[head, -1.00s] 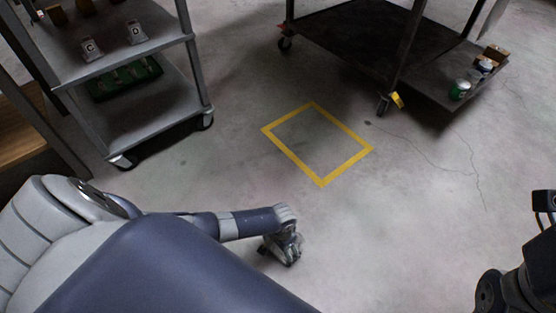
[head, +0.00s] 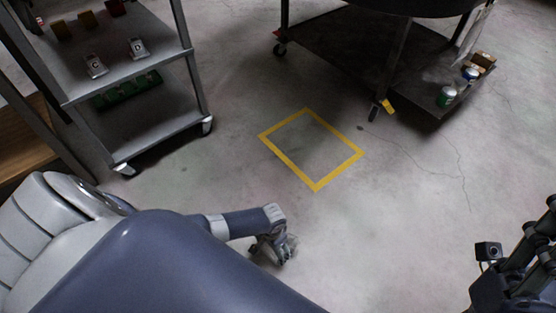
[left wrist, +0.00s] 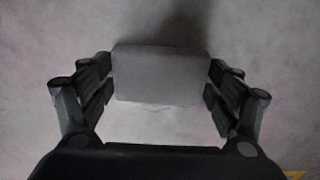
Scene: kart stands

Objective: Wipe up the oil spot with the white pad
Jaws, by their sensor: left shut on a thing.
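In the left wrist view my left gripper (left wrist: 157,88) is shut on the white pad (left wrist: 157,75), a pale grey-white block between the fingers. In the head view this gripper (head: 274,250) hangs low near the floor, below the yellow taped square; the pad is hard to make out there. A faint darker patch (head: 318,142) shows on the floor inside the square; I cannot tell surely that it is the oil spot. My right gripper (head: 500,285) is partly in view at the lower right edge, its fingers unclear.
The yellow taped square (head: 262,136) lies on open concrete. A grey shelf cart (head: 150,140) stands at the left, with a green tray (head: 128,90). A dark wheeled stand (head: 340,50) is at the top right with cans (head: 446,97) on its lower shelf. The floor between is clear.

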